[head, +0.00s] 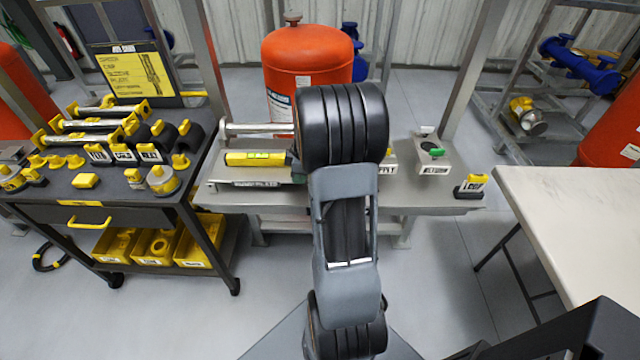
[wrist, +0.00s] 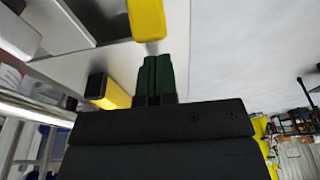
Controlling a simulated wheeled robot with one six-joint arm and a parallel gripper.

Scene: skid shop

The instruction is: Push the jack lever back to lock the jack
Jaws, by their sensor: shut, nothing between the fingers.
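My gripper (wrist: 155,78) shows in the wrist view as two dark green fingers pressed together, with nothing between them. A yellow grip (wrist: 147,18) with a short silvery end lies just beyond the fingertips; it may be the jack lever, and I cannot tell whether they touch. In the head view my arm hides the middle of the steel bench (head: 435,205) and most of the gripper. No jack can be made out clearly there.
A red tank (head: 305,62) stands behind. A tool cart (head: 95,215) is at left, a pale table (head: 585,215) at right. Another yellow and black piece (wrist: 107,92) is left of the fingers in the wrist view.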

